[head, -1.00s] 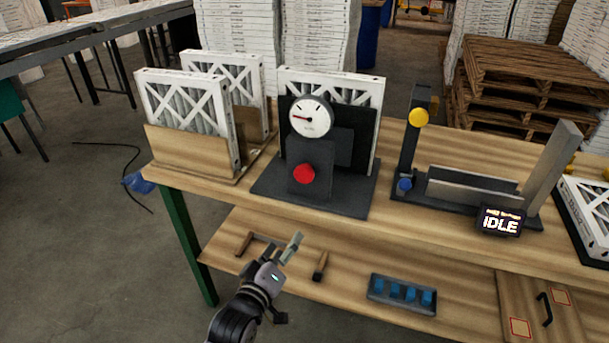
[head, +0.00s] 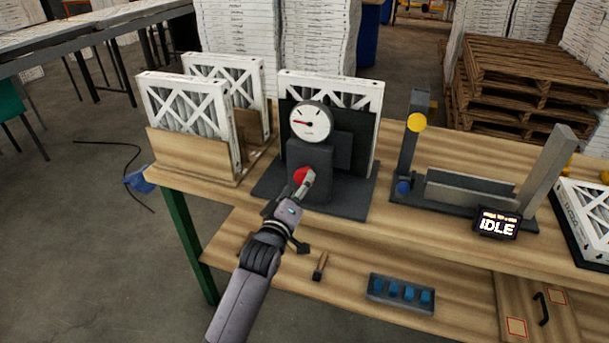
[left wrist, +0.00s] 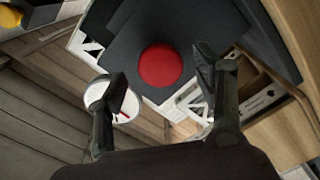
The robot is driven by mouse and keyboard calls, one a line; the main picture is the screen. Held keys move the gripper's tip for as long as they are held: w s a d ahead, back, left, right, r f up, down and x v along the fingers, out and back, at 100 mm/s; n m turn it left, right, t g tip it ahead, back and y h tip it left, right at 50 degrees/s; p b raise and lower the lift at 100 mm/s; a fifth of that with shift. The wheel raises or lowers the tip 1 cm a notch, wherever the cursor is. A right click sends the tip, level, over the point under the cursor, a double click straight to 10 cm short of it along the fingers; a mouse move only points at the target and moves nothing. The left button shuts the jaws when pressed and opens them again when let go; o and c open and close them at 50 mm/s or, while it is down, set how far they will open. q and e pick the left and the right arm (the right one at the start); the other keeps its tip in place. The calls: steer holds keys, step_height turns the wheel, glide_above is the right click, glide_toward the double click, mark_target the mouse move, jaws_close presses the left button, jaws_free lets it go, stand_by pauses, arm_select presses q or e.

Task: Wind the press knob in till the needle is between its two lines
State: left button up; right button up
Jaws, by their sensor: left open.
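The press (head: 268,180) is a dark block on a flat base on the bench, with a boxed filter (head: 362,92) standing at its back. Its red round knob (head: 299,174) faces me, partly hidden behind my left gripper in the head view. The knob shows whole in the left wrist view (left wrist: 160,66). The white dial (head: 311,119) sits above it; its red needle points left, and dark marks show on the upper face. My left gripper (head: 308,180) is open, its fingers to either side of the knob in the wrist view, apparently not touching it. My right gripper is not in view.
A wooden rack (head: 188,156) with two filters stands left of the press. To the right are a dark fixture with a yellow knob (head: 417,122) and a display (head: 497,224) reading IDLE. A tray (head: 376,296) of blue pieces lies on the lower shelf.

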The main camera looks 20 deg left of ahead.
arm_select(q)
steer(key=shift+w+d, duration=0.1)
steer(key=shift+w, duration=1.95)
steer(key=c, duration=1.1)
steer(key=shift+c, duration=0.2)
steer(key=shift+m+p, duration=0.3)
steer(key=m+p, duration=0.1)
steer(key=m, duration=0.3)
steer(key=shift+m, duration=0.3)
steer(key=m, duration=0.4)
steer(key=shift+m+p, duration=0.35)
steer(key=shift+m, duration=0.05)
